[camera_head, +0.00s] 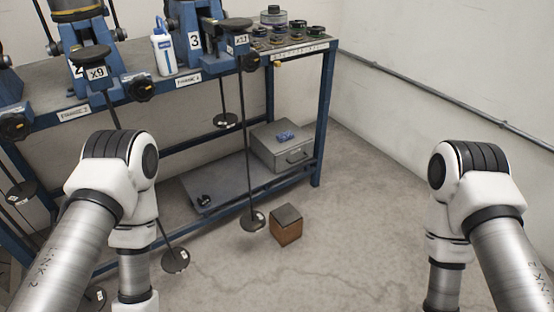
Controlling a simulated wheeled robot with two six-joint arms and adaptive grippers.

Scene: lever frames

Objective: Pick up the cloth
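A small crumpled blue item (286,136), which looks like the cloth, lies on top of a grey metal box (283,148). The box has a handle and sits on the lower shelf of the blue workbench, at its right end. My left and right arms come in from the lower left and lower right. Both arms bend down out of the bottom of the picture, so neither gripper shows. Nothing covers the blue item from this view.
The blue-framed bench (320,120) holds lever frames, a white bottle (164,52) and several dark round parts on top. Levers with round weights (253,221) hang in front. A brown box (286,225) stands on the floor. Floor to the right is clear, up to the wall.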

